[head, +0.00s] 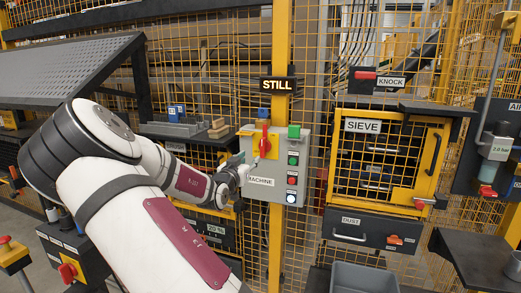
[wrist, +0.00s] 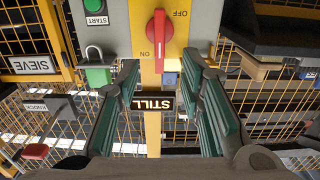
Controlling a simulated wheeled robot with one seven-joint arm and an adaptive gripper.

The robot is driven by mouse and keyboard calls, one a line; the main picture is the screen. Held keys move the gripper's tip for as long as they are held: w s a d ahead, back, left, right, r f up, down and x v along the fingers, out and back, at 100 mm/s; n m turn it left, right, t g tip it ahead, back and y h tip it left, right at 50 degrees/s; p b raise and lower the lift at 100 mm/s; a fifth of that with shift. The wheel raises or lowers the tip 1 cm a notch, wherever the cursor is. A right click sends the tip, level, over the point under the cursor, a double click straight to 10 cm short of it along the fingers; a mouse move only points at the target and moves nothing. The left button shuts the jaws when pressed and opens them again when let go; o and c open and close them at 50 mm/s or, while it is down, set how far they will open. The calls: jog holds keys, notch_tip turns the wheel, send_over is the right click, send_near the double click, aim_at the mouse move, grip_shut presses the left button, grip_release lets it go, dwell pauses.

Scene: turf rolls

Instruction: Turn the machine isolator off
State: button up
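The machine isolator is a red rotary handle (head: 265,140) on a yellow plate on the grey MACHINE box (head: 303,170). In the wrist view, which is upside down, the red handle (wrist: 158,38) stands upright in the picture, with ON printed at its lower left and OFF at its upper right. My gripper (wrist: 158,66) is open, its two green-padded fingers apart on either side of the handle's line. I see no contact with the handle. In the head view my arm reaches to the box's left side, and the fingers are hard to make out.
A black STILL sign (head: 278,85) is on the yellow post above the box. A green padlock (wrist: 97,75) is near the left finger. Start and other buttons (head: 292,178) run down the box's right side. The SIEVE cabinet (head: 381,160) stands to the right, with a grey bin (head: 362,278) below.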

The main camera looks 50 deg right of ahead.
aim_at(262, 147)
jog(key=x, duration=1.3)
jog(key=shift+w+d, duration=0.1)
jog(key=shift+d, duration=0.25)
grip_shut()
